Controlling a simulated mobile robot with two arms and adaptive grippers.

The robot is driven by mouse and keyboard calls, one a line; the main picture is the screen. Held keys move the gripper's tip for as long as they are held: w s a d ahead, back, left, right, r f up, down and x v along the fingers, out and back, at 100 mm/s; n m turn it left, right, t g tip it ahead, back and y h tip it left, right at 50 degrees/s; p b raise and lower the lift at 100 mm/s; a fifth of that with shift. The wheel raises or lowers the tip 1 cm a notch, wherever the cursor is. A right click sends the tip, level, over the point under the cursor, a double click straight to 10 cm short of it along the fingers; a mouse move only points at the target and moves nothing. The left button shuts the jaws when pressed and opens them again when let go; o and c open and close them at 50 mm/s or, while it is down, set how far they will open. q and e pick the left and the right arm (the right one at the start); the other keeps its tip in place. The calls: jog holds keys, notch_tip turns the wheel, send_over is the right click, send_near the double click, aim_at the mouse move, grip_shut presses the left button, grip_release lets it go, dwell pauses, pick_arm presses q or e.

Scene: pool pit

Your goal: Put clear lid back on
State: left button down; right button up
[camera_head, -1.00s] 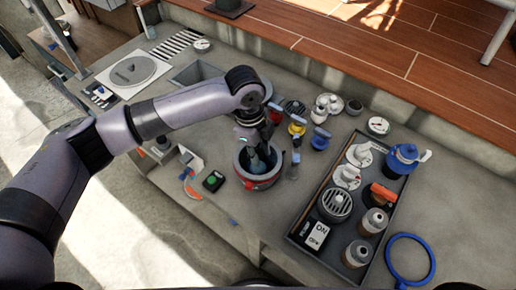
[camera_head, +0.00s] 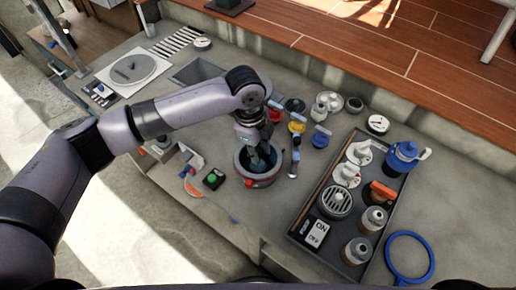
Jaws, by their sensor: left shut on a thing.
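My left gripper (camera_head: 262,158) points down into the mouth of a round grey pot with a red band (camera_head: 258,180) on the counter. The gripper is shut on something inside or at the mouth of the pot. The fingers and pot rim hide most of what it holds, so I cannot tell whether it is the clear lid. My right gripper is not in view.
A dark tray (camera_head: 299,238) with white valves, jars and an ON/OFF switch stands to the right. Coloured valves (camera_head: 297,127) stand behind the pot. A green-button box (camera_head: 213,179) is left of it.

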pick_arm(q)
jog(key=shift+f, duration=0.1)
jog(key=c, duration=1.3)
grip_release()
jog(key=shift+o, duration=0.9)
jog(key=shift+r+p, duration=2.55)
jog(key=shift+p, duration=0.05)
notch_tip(320, 180, up, 2)
jog(key=p, duration=0.2)
jog(key=shift+r+p, duration=0.2)
jog(key=shift+p, duration=0.15)
jog(key=shift+r+p, duration=0.6)
jog(key=shift+r, duration=0.2)
